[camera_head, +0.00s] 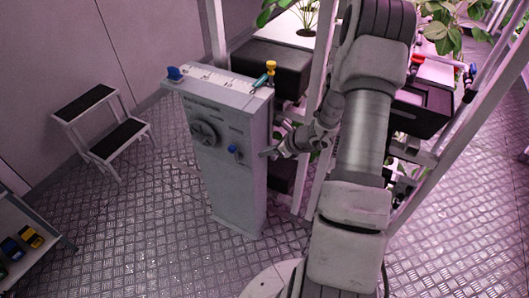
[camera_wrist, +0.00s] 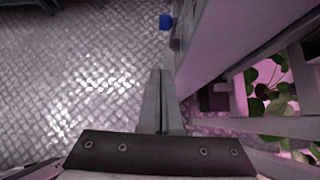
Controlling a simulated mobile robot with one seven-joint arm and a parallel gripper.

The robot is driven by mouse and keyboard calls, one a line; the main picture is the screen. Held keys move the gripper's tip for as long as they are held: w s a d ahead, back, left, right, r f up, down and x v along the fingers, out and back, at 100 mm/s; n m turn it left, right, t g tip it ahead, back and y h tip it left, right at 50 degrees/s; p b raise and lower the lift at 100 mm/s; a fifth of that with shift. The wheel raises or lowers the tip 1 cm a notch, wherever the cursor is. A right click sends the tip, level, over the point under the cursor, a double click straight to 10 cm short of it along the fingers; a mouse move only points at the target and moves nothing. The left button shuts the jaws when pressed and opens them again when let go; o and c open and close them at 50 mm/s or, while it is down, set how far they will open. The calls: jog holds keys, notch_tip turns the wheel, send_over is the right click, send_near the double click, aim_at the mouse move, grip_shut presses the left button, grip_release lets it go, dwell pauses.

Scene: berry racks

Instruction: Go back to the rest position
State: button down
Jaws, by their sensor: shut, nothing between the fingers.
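My gripper (camera_head: 266,153) is beside the right edge of the grey control cabinet (camera_head: 230,175), at about mid-height. In the wrist view its two fingers (camera_wrist: 160,73) are together with nothing between them. The arm reaches down from the upper right, bent at the elbow. A blue knob (camera_head: 233,149) on the cabinet front lies just left of the gripper; it also shows in the wrist view (camera_wrist: 166,21), beyond the fingertips. I cannot tell the exact gap between the fingers and the cabinet.
A dial (camera_head: 204,134) is on the cabinet front; a blue item (camera_head: 174,73) and a yellow item (camera_head: 271,66) are on its top. Plant racks (camera_head: 312,150) stand close behind the arm. A step stool (camera_head: 100,120) is at left.

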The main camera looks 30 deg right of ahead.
jog(key=s+a+r+n+g, duration=0.2)
jog(key=s+a+r+n, duration=0.1)
jog(key=a+r+n, duration=0.55)
jog(key=s+a+r+n+g, duration=0.1)
jog(key=s+a+r+n, duration=0.4)
jog(key=r, duration=0.7)
jog(key=s+r+n+h, duration=0.2)
jog(key=s+r+n, duration=0.4)
jog(key=s+n, duration=0.2)
jog(key=s+r+n+t+h+p, duration=0.1)
jog(key=s+r+n+h, duration=0.2)
jog(key=s+r+n, duration=0.3)
jog(key=s+n, duration=0.2)
jog(key=shift+s+a, duration=0.15)
jog(key=shift+s, duration=0.15)
